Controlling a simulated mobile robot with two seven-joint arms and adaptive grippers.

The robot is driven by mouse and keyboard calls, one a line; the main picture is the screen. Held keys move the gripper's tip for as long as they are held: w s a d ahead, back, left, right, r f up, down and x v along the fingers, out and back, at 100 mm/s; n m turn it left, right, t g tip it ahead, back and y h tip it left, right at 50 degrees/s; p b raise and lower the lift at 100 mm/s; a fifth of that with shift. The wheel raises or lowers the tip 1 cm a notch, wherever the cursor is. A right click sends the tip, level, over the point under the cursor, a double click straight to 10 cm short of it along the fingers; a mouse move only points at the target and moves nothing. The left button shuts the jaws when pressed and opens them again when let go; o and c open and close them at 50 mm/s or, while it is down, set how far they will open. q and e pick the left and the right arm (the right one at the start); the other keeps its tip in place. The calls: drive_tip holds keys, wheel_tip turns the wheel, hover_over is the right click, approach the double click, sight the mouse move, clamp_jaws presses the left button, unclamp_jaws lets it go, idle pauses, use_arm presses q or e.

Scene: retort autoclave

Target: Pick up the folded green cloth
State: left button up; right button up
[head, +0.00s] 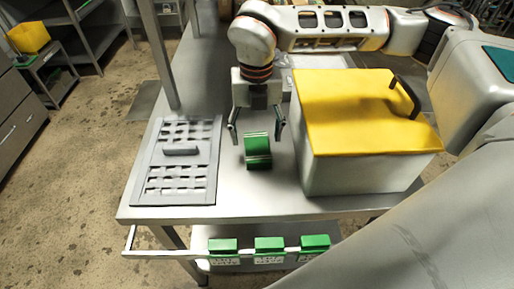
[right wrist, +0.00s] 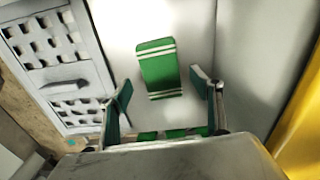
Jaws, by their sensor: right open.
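The folded green cloth (head: 257,151) lies on the steel table, between the grey slotted panel and the yellow-lidded box. It has pale stripes near its ends in the right wrist view (right wrist: 159,69). My right gripper (head: 257,128) is open above the table, pointing down, with its fingers apart and nothing between them. In the head view the cloth shows just below and between the fingertips. In the right wrist view it lies beyond the open fingers (right wrist: 165,95), apart from them. My left gripper is not in view.
A white box with a yellow lid (head: 350,105) and dark handle stands close right of the cloth. A grey slotted panel (head: 148,187) with a handle lies to the left. Several green-topped items (head: 269,244) hang at the table's front rail. Bare steel table surrounds the cloth.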

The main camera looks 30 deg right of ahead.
sight(257, 146)
wheel_tip(257, 146, down, 4)
drive_tip(key=shift+s+r, duration=0.1)
drive_tip(key=shift+s, duration=0.05)
drive_tip(key=shift+f, duration=0.2)
drive_tip(key=c, duration=1.1)
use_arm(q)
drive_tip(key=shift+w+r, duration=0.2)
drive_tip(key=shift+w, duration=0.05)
use_arm(e)
drive_tip(key=shift+c, duration=0.2)
drive_tip(key=shift+r, duration=0.2)
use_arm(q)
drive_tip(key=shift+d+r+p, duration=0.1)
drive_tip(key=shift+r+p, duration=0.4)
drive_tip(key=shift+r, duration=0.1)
use_arm(e)
wheel_tip(257, 146, up, 20)
drive_tip(key=shift+o, duration=0.2)
drive_tip(key=shift+f, duration=0.15)
